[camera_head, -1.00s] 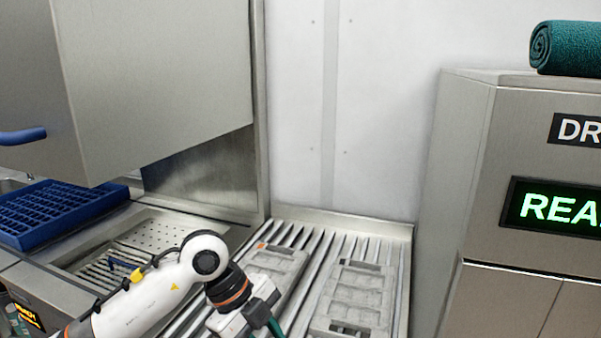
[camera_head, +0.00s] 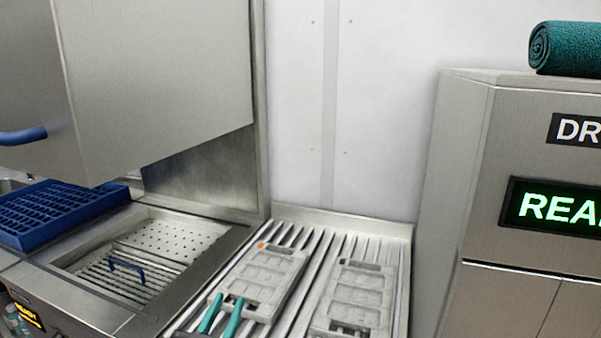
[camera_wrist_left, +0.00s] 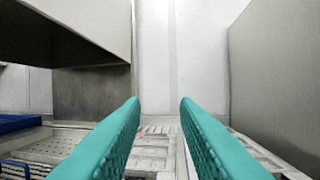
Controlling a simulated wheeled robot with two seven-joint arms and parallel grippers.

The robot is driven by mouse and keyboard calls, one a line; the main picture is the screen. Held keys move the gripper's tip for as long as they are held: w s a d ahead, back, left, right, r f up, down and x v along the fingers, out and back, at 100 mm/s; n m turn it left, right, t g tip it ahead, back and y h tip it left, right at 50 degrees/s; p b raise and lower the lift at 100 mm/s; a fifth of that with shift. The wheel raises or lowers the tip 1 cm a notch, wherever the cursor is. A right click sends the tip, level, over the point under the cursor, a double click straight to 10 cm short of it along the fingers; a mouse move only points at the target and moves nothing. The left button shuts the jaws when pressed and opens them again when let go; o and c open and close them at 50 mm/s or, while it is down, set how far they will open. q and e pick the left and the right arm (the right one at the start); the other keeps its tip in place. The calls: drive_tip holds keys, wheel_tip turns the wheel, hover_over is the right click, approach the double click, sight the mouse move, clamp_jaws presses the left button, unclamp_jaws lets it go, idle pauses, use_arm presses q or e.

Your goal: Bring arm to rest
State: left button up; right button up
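My left gripper (camera_head: 220,314) shows only its two teal fingers at the bottom edge of the head view, in front of the left grey mould. In the left wrist view the fingers (camera_wrist_left: 160,108) stand apart with nothing between them. The rest of the left arm is out of the head view. My right gripper is in neither view.
Two grey mould plates, left (camera_head: 268,275) and right (camera_head: 357,296), lie on a ribbed metal rack (camera_head: 311,262). A blue basket (camera_head: 58,212) and a sink-like basin (camera_head: 150,255) are at left. A steel cabinet (camera_head: 470,180) with a rolled teal towel (camera_head: 567,48) stands at right.

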use_arm(q)
drive_tip(key=s+a+f+n+g+y, duration=0.1)
drive_tip(key=s+a+f+g+y, duration=0.25)
drive_tip(key=f, duration=0.45)
drive_tip(key=s+a+f+n+g+y, duration=0.1)
drive_tip(key=s+a+f+g+y, duration=0.1)
drive_tip(key=s+a+f+g, duration=0.45)
drive_tip(key=s+d+f+m+g+h, duration=0.1)
drive_tip(key=s+d+f+g, duration=0.1)
drive_tip(key=s+f+g, duration=0.85)
drive_tip(key=s+f+t, duration=0.1)
drive_tip(key=s+f, duration=0.2)
drive_tip(key=f, duration=1)
drive_tip(key=s+f+t, duration=0.1)
drive_tip(key=s+f, duration=0.1)
drive_tip(key=f, duration=1.2)
drive_tip(key=s+a+f, duration=0.3)
drive_tip(key=s+f, duration=1.3)
drive_tip(key=shift+s+m+g, duration=0.35)
drive_tip(key=shift+m+g, duration=0.05)
drive_tip(key=shift+g, duration=0.05)
